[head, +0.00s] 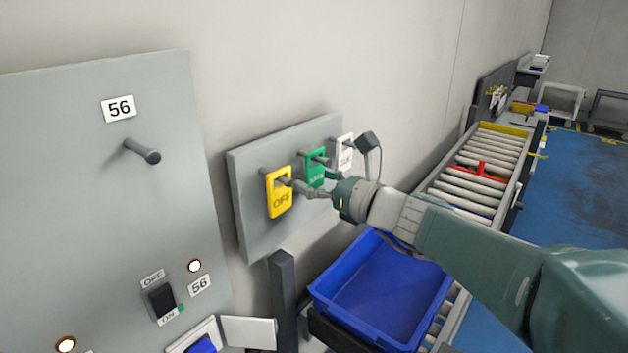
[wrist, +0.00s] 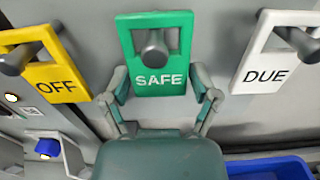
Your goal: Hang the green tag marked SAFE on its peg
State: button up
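The green tag marked SAFE (head: 315,169) hangs by its slot on the middle peg of a small grey board (head: 245,220). It also shows upright in the wrist view (wrist: 160,80), with the peg end (wrist: 154,48) through its slot. My gripper (head: 317,184) is at the tag's lower part. In the wrist view its two fingers (wrist: 162,86) stand apart, one at each side edge of the tag. I cannot tell whether they touch it. A bare peg (head: 143,152) sticks out of the large grey panel at left, under a 56 label (head: 119,108).
A yellow OFF tag (head: 279,194) and a white DUE tag (head: 345,151) hang on either side of the green one. A blue bin (head: 385,290) stands below my arm. A dark post (head: 284,300) rises between panel and bin. A roller conveyor (head: 478,180) runs behind.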

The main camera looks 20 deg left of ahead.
aim_at(317, 179)
jog(key=c, duration=0.5)
jog(key=shift+o, duration=0.2)
jog(key=shift+r, duration=0.2)
jog(key=shift+v, duration=1.1)
dwell(1.2)
jog(key=shift+v, duration=1.7)
jog(key=shift+d, duration=0.1)
jog(key=shift+v, duration=2.9)
jog(key=shift+s, duration=0.1)
